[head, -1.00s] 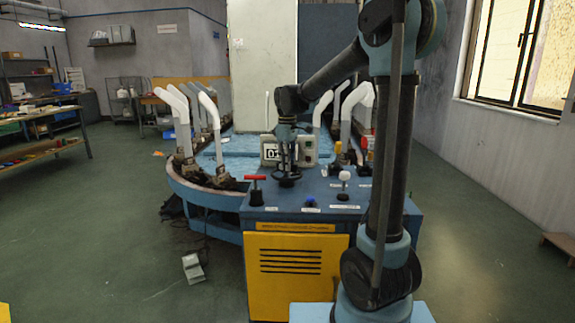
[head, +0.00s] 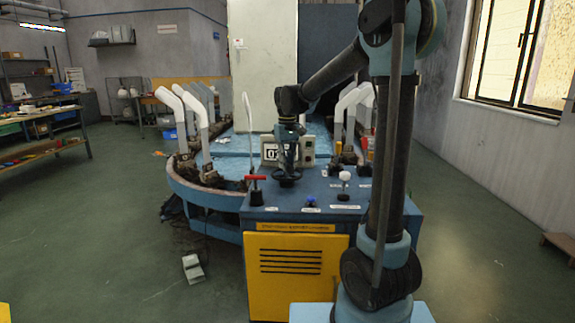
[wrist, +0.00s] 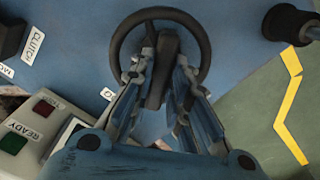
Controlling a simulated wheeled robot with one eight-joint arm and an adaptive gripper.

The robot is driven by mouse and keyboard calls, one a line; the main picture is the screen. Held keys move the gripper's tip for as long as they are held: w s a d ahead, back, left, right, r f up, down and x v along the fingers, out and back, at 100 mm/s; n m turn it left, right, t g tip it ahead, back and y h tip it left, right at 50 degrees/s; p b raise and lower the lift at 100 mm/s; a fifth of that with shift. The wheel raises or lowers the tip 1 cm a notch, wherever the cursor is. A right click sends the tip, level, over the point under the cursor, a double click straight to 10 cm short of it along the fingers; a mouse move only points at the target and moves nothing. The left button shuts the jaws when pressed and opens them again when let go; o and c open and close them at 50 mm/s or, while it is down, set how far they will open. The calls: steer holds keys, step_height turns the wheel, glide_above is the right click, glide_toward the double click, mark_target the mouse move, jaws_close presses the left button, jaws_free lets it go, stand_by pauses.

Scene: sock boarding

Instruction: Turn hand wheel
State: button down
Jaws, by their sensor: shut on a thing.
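The hand wheel (head: 286,181) is a small black wheel lying flat on the blue top of the control cabinet. In the wrist view the hand wheel (wrist: 204,48) shows as a dark ring with a thick bar across its middle. My gripper (wrist: 162,62) is shut on the hand wheel, with one finger on each side of that bar. In the head view my gripper (head: 287,157) points straight down onto the wheel. The lower part of the wheel is hidden by the fingers in the wrist view.
A red T-handle (head: 255,178), a blue knob (head: 311,200) and a white ball lever (head: 345,177) stand around the wheel. A counter box (head: 270,152) is behind it. White sock forms (head: 196,110) ride the oval track behind.

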steer(key=shift+w, duration=0.15)
steer(key=c, duration=1.5)
jaws_free()
steer(key=shift+r, duration=0.15)
step_height(320, 180, up, 12)
steer(key=shift+f, duration=0.2)
steer(key=s+d+f+m+t, duration=0.1)
steer(key=s+d+f, duration=0.45)
steer(key=s, duration=0.25)
steer(key=s+d+f+m, duration=0.2)
steer(key=s+d+f, duration=0.3)
steer(key=s+d, duration=0.25)
steer(key=s+d+f+m+t, duration=0.1)
steer(key=s+d+f, duration=0.45)
steer(key=s, duration=0.25)
steer(key=shift+m, duration=0.7)
steer(key=s+d+f, duration=0.1)
steer(key=s+f, duration=0.1)
steer(key=f, duration=0.1)
steer(key=s+d+f, duration=0.1)
steer(key=s+f, duration=0.2)
steer(key=s+d+f, duration=0.1)
steer(key=s+f, duration=0.2)
steer(key=shift+s+d+f, duration=0.1)
steer(key=shift+s+f, duration=0.1)
steer(key=shift+s, duration=0.05)
